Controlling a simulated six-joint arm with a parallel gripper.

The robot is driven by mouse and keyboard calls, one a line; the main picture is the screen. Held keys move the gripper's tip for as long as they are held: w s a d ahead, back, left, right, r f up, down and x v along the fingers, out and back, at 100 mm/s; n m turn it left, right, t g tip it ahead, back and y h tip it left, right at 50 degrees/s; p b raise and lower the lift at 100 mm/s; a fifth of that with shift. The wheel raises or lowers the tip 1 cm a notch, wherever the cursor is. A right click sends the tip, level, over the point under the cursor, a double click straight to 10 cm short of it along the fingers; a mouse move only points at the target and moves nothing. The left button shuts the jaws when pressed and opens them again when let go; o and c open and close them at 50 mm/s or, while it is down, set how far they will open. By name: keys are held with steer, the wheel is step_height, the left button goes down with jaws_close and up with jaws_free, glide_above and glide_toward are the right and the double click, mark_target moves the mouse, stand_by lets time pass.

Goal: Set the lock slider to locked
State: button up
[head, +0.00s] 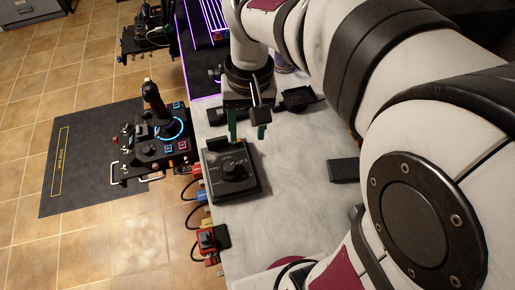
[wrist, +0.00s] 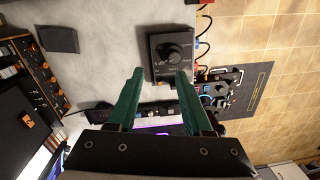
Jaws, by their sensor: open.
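A black control box (head: 240,188) with a round knob (head: 233,170) sits on the pale table. It also shows in the wrist view (wrist: 159,38), with its knob (wrist: 174,52) facing my camera. I cannot make out a lock slider or its setting in either view. My gripper (head: 247,136) has two green fingers, spread apart with nothing between them. In the head view they are just behind the box. In the wrist view my gripper (wrist: 159,74) has its fingertips at the box's lower edge; I cannot tell whether they touch it.
A joystick console (head: 155,140) with a glowing blue ring stands left of the table. A small black block (head: 344,170) lies to the right.

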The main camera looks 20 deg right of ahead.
steer(key=s+a+f+m+y, duration=0.1)
steer(key=s+f+m, duration=0.1)
steer(key=s, duration=1.3)
steer(key=shift+s+m, duration=0.3)
steer(key=shift+m, duration=0.4)
steer(key=shift+s+a+f, duration=0.1)
steer(key=shift+s+f, duration=0.05)
steer(key=shift+s, duration=0.3)
